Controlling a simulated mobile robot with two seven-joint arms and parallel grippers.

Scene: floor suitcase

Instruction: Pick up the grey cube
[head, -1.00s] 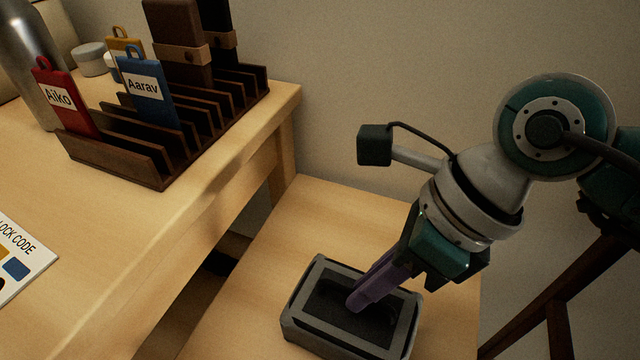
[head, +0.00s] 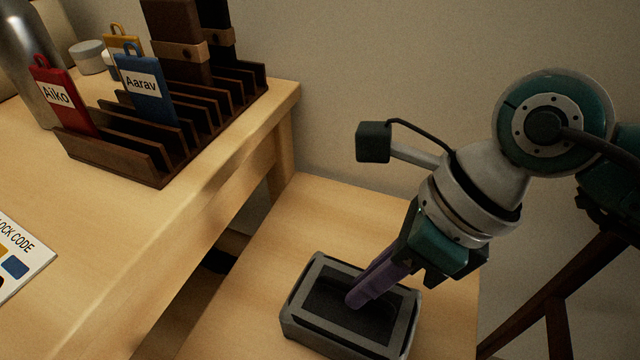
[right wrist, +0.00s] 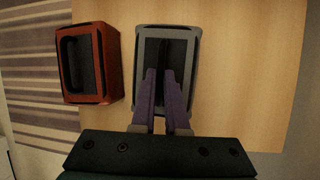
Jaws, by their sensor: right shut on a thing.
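The grey cube (head: 300,334) is a grey box-like packing cube with a dark panel on top. It rests on the light wooden surface at the bottom of the head view, and shows at the top centre of the right wrist view (right wrist: 190,34). My right gripper (head: 354,303) reaches down from the upper right, its purple fingers over the dark top panel. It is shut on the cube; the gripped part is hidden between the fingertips. In the right wrist view, the fingers (right wrist: 166,72) overlap the cube's middle. My left gripper is not in view.
A red cube (right wrist: 104,88) lies just left of the grey one in the right wrist view, a narrow gap between. A higher wooden table (head: 130,225) stands at left with a dark slotted rack (head: 112,165) holding tags. Bare wood lies behind the grey cube (head: 330,215).

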